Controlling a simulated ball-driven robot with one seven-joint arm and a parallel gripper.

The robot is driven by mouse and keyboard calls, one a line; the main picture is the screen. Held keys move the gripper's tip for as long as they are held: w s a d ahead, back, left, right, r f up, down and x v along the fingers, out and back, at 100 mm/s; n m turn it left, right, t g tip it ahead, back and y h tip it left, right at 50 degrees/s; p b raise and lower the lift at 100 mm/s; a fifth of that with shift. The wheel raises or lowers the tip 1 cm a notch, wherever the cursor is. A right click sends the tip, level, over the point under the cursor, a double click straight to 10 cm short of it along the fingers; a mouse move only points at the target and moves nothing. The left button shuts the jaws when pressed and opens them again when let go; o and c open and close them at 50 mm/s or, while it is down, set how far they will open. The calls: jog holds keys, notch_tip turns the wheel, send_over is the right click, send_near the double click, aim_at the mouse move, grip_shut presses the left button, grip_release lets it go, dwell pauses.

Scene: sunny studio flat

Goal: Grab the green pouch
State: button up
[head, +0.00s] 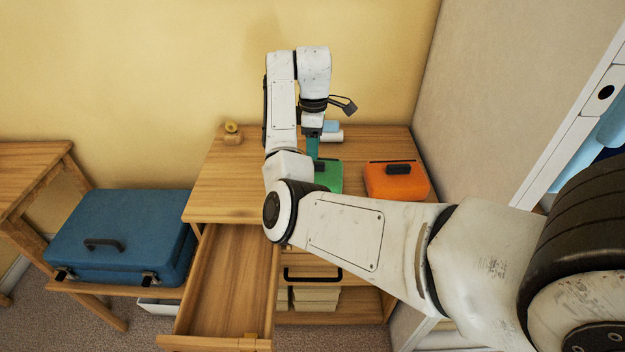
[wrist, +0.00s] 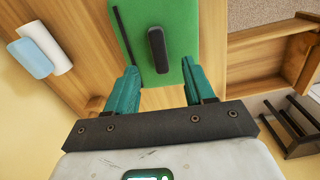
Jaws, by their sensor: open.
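The green pouch (head: 333,176) lies on top of the wooden dresser, partly hidden behind my arm in the head view. In the wrist view the green pouch (wrist: 176,22) fills the top middle, with a black handle (wrist: 158,50) on its upper face and a dark slit along its left side. Contact cannot be told.
An orange pouch (head: 396,182) lies to the right on the dresser top (head: 240,185). White and blue rolls (head: 331,133) lie at the back, with a small wooden object (head: 232,133) at the back left. The drawer (head: 225,290) is pulled out. A blue case (head: 125,235) stands left.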

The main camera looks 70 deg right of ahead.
aim_at(313, 162)
jog(key=shift+w+f+p, duration=0.1)
jog(key=shift+f+p, duration=0.45)
jog(key=shift+f, duration=2.35)
jog(key=shift+c, duration=0.3)
grip_shut()
